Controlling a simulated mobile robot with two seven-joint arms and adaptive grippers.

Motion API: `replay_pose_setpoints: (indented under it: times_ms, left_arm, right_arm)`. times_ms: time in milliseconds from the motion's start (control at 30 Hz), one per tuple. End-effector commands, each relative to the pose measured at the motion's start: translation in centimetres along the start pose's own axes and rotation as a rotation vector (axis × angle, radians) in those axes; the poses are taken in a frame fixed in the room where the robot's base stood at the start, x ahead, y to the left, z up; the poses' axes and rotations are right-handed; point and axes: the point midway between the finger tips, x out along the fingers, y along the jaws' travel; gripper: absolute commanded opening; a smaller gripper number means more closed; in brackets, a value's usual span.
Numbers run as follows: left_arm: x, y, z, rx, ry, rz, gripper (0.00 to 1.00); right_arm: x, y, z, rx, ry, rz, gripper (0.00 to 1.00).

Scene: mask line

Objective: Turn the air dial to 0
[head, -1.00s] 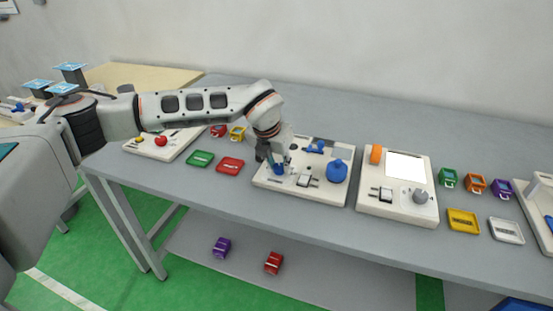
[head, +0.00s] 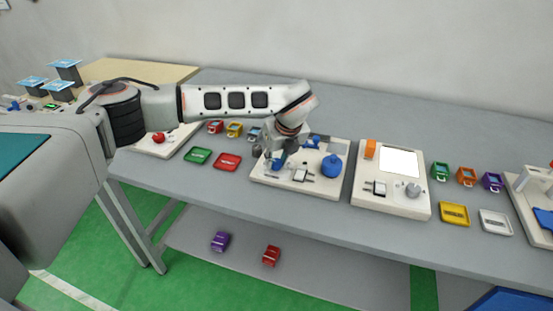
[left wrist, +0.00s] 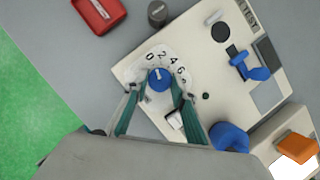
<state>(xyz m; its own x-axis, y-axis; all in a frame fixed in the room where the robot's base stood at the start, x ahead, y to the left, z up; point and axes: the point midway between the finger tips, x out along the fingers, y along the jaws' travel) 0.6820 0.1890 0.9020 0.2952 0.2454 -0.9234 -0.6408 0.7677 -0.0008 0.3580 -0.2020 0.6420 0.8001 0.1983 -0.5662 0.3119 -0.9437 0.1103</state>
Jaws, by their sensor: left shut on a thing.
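The air dial is a small round blue knob (left wrist: 159,78) with a short white mark, on a white panel (left wrist: 132,66) printed with numbers including 0, 2, 4 and 6. In the left wrist view the mark points up the picture, toward the space between 0 and 2; its exact reading is hard to tell. My left gripper (left wrist: 156,90) is shut on the dial, with a green-lined finger on each side. In the head view the left gripper (head: 275,158) covers most of the dial at the panel's left side. My right gripper is not in view.
The same panel carries a blue lever valve (left wrist: 252,68), a white rocker switch (left wrist: 175,120) and a large blue knob (head: 332,164). A dark cylinder (left wrist: 157,13) stands beside it. A red tray (head: 227,161) and green tray (head: 197,155) lie left; another panel (head: 390,205) stands right.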

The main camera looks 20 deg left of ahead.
Motion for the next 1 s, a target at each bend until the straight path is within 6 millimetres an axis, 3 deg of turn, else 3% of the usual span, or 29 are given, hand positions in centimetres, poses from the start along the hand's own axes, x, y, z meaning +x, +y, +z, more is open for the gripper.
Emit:
replay_pose_setpoints:
  times_ms: [700, 733, 767, 1000]
  left_arm:
    - [0.21, 0.08, -0.26, -0.066, 0.005, 0.033, 0.04]
    - [0.22, 0.08, -0.26, -0.066, 0.005, 0.033, 0.33]
    - [0.21, 0.07, -0.26, -0.066, 0.005, 0.032, 0.41]
    - [0.1, 0.0, -0.12, -0.065, 0.003, 0.03, 0.42]
  right_arm:
    - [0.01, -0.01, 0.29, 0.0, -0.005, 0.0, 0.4]
    - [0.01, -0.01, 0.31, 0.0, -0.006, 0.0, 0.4]
    - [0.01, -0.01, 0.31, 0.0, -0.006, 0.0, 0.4]
    - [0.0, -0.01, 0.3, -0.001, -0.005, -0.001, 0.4]
